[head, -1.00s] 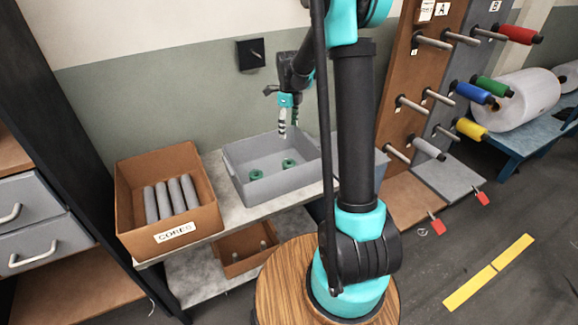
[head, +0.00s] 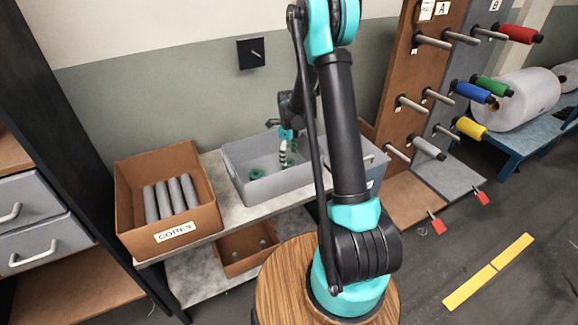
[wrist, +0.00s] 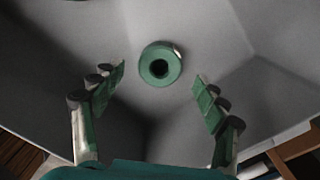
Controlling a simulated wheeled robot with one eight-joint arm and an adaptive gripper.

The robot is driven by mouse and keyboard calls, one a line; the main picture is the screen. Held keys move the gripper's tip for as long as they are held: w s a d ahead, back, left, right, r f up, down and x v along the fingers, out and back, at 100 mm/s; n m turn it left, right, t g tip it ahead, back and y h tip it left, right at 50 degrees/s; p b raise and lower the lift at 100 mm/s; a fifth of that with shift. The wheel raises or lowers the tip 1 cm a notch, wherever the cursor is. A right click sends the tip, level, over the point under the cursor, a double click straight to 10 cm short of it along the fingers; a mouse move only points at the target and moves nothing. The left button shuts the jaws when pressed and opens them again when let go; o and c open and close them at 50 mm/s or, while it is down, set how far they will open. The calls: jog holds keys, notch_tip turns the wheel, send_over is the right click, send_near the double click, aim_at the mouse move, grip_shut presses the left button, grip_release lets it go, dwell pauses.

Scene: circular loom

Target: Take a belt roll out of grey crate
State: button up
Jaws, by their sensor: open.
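The grey crate (head: 270,188) stands on the shelf top, next to the cardboard box. A green belt roll (head: 256,174) lies on its floor at the left. In the wrist view a green ring-shaped belt roll (wrist: 160,64) lies on the crate floor (wrist: 210,30), centred ahead of my fingertips. My gripper (head: 284,160) is lowered into the crate from above. In the wrist view its fingers (wrist: 160,80) are open and apart, with the roll between and slightly beyond them, not touched. In the head view my fingers largely hide that second roll.
A cardboard box (head: 138,226) labelled CORES, holding several grey cylinders (head: 170,199), stands left of the crate. A blue-grey bin (head: 372,160) stands on the right, partly behind my arm. The crate walls rise around my gripper. A peg rack with coloured rolls is farther right.

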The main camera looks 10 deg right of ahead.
aim_at(289, 162)
jog(key=shift+f, duration=1.6)
jog(key=c, duration=1.3)
jog(key=shift+o, duration=0.2)
jog(key=shift+r, duration=0.1)
